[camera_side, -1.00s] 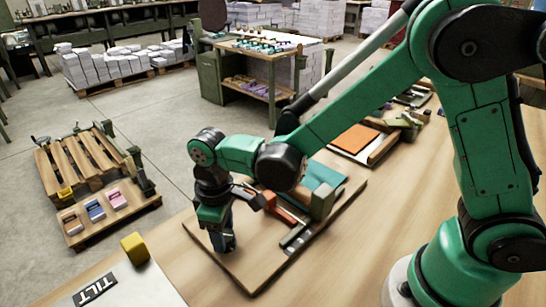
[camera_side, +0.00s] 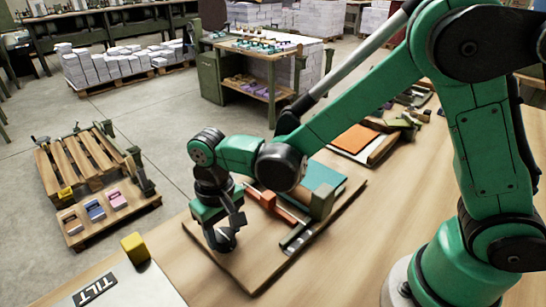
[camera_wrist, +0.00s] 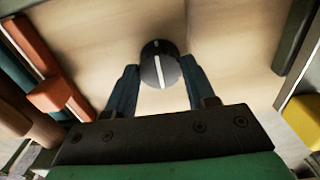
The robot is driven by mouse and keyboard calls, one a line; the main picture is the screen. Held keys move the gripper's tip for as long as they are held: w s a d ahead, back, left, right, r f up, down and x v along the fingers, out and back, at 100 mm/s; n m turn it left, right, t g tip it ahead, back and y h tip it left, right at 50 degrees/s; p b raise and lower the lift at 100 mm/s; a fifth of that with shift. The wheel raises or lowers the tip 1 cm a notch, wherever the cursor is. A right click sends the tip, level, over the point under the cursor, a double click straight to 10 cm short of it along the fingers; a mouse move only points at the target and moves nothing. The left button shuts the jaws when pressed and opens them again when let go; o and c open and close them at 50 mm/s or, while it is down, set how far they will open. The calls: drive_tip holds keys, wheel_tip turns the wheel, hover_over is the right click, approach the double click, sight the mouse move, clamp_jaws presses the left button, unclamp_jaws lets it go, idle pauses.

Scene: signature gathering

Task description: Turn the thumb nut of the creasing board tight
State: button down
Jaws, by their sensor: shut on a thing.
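The thumb nut (camera_wrist: 158,66) is a round black knob with a white line across its top, seen in the wrist view on the pale wooden creasing board (camera_wrist: 100,30). The board (camera_side: 262,268) lies on the bench in the side view. My gripper (camera_wrist: 158,84) points down with its two fingers on either side of the nut, shut on it. The white line runs nearly up and down in the wrist view, leaning slightly.
An orange-red bar (camera_side: 272,208), a teal sheet (camera_side: 322,176) and an upright olive block (camera_side: 322,203) are on the board, right of my gripper. A yellow block (camera_side: 135,248) stands left of the board beside a TILT label (camera_side: 95,289). Bench in front of the board is clear.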

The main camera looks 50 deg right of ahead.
sight(224, 234)
idle(0.4)
drive_tip(key=shift+c, duration=1.4)
unclamp_jaws()
drive_tip(key=shift+r, duration=2.85)
drive_tip(key=s+d+r+t, duration=0.2)
drive_tip(key=d+t, duration=0.1)
drive_tip(key=d, duration=0.3)
drive_tip(key=s+d+r+t, duration=0.3)
drive_tip(key=d+t, duration=0.1)
drive_tip(key=d, duration=0.3)
drive_tip(key=shift+s+d+r, duration=0.15)
drive_tip(key=shift+d, duration=0.1)
